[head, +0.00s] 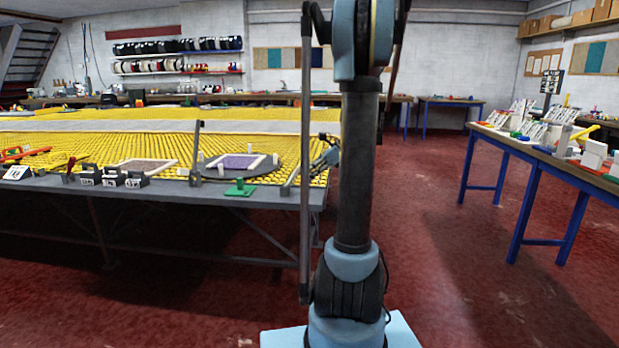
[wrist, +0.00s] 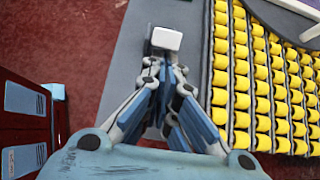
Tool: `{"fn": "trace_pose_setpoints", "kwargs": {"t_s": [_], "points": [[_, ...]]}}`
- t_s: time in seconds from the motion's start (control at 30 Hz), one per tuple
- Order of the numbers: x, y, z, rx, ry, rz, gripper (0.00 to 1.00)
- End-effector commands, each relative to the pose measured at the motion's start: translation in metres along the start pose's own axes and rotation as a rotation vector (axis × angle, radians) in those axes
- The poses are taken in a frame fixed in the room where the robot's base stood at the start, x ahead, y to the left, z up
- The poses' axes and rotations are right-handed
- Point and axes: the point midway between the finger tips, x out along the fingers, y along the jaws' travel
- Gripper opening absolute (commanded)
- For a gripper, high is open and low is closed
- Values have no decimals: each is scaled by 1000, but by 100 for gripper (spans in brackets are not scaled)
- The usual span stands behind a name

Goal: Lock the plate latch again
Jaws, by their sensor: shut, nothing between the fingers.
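My gripper (wrist: 163,66) is shut and empty, pointing down at the grey table edge. In the head view my gripper (head: 318,163) is at the table's right end, partly hidden by my arm. A small white block (wrist: 167,40) on a grey bar lies just beyond the fingertips; it may be the latch's handle, but I cannot tell whether they touch. In the head view a tilted grey bar (head: 290,181) stands left of my gripper, beside the dark round plate (head: 263,176) bearing a purple framed sample (head: 237,162). Whether the latch is locked cannot be made out.
A yellow bobbled surface (wrist: 257,75) covers the table beside my gripper. A green block (head: 240,188) and black numbered boxes (head: 112,178) sit along the front edge. A red and blue cabinet (wrist: 25,110) stands at the left below. Red floor is clear on the right.

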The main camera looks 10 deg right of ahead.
Motion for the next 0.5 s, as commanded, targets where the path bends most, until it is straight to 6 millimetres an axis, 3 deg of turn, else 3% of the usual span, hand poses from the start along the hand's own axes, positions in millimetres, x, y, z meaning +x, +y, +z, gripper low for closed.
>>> {"fn": "trace_pose_setpoints", "kwargs": {"t_s": [0.5], "points": [[-2, 0, 8, -2, 74, 2, 0]]}}
